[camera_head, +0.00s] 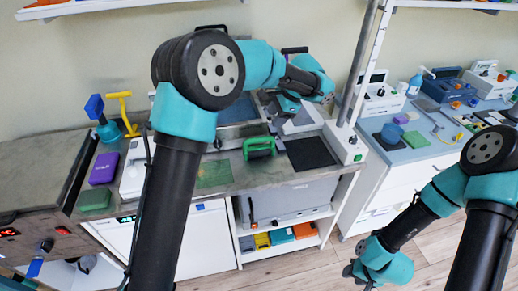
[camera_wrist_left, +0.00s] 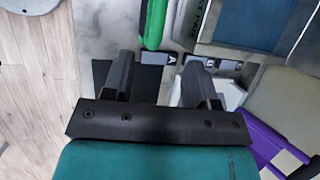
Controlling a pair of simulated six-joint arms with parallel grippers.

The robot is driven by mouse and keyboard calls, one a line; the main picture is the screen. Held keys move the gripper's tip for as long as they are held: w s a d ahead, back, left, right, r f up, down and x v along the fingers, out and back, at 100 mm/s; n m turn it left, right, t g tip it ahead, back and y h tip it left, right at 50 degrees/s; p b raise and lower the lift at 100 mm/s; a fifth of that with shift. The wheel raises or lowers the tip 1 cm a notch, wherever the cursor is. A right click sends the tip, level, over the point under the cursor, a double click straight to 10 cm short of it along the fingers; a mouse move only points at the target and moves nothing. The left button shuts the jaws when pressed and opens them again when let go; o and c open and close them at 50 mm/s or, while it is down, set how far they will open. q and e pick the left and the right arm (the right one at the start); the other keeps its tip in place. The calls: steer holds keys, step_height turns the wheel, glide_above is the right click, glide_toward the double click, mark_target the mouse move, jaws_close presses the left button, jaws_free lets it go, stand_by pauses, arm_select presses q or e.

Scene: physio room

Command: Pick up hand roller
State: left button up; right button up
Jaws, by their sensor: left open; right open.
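A green roller-like object with a dark handle (camera_head: 259,147), which looks like the hand roller, lies on the grey counter in the head view. A long green piece (camera_wrist_left: 153,22), seemingly the same object, is cut off by the top edge of the left wrist view. My left gripper (camera_head: 291,104) is above the back of the counter, behind and right of the roller. In the left wrist view its fingers (camera_wrist_left: 158,75) are apart with nothing between them. My right gripper (camera_head: 356,273) is open and low over the floor at the front right, away from the counter.
A black mat (camera_head: 309,153) lies right of the roller and a green mat (camera_head: 214,173) left of it. A post (camera_head: 358,65) stands right of my left gripper. A purple box (camera_head: 104,168) is at the left. A side bench (camera_head: 405,152) with devices is at the right.

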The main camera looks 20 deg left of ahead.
mark_target(259, 139)
arm_select(q)
steer(key=x, duration=0.8)
steer(key=shift+f, duration=0.1)
steer(key=shift+s+a, duration=0.1)
steer(key=x, duration=0.4)
steer(key=shift+s+a, duration=0.15)
steer(key=shift+s, duration=0.05)
steer(key=shift+a+f, duration=0.25)
steer(key=shift+f, duration=0.15)
steer(key=shift+c, duration=0.3)
jaws_close()
steer(key=shift+r, duration=0.2)
